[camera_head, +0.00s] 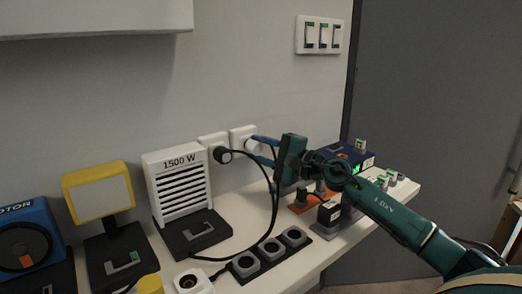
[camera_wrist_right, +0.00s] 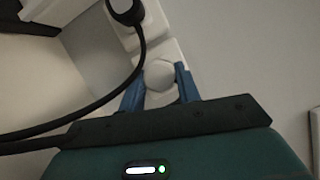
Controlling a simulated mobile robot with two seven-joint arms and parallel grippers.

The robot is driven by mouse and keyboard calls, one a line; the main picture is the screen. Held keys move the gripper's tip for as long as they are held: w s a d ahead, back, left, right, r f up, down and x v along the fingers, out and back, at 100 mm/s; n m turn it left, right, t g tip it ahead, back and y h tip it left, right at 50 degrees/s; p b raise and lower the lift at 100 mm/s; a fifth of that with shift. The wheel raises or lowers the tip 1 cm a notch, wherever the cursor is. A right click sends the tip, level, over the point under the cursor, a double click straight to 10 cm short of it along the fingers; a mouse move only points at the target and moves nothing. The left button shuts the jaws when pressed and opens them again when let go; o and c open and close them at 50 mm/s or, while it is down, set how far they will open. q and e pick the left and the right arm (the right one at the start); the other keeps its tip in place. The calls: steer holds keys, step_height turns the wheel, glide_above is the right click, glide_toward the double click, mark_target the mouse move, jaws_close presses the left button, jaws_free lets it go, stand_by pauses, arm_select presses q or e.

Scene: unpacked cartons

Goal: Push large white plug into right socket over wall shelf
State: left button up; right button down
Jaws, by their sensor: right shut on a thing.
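The large white plug (camera_wrist_right: 160,80) shows as a round white body between the blue fingers of my right gripper (camera_wrist_right: 158,88) in the wrist view. In the head view my right gripper (camera_head: 258,149) is at the right socket (camera_head: 236,133) on the wall above the shelf (camera_head: 224,258). The fingers are shut on the plug, which lies against or very close to the socket face. I cannot tell how deep its pins sit. The left socket (camera_head: 205,141) holds a black plug (camera_head: 222,155) with a black cable. My left gripper is not in view.
A white 1500 W heater (camera_head: 176,172) stands below the sockets. The black cable (camera_head: 277,190) hangs close to my right gripper. A black socket strip (camera_head: 269,252) lies at the shelf's front. A yellow lamp (camera_head: 98,192) and blue motor box (camera_head: 25,235) stand left.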

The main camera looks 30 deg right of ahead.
mark_target(261, 150)
steer(key=shift+w, duration=0.2)
steer(key=c, duration=0.9)
jaws_free()
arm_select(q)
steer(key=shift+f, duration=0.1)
arm_select(e)
steer(key=b+v, duration=0.2)
steer(key=v, duration=0.4)
steer(key=shift+s+f, duration=0.1)
steer(key=shift+f, duration=0.05)
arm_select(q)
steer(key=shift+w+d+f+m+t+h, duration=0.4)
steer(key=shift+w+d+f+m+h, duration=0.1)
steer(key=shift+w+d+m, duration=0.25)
arm_select(e)
steer(key=shift+s+d, duration=0.3)
steer(key=shift+s, duration=0.25)
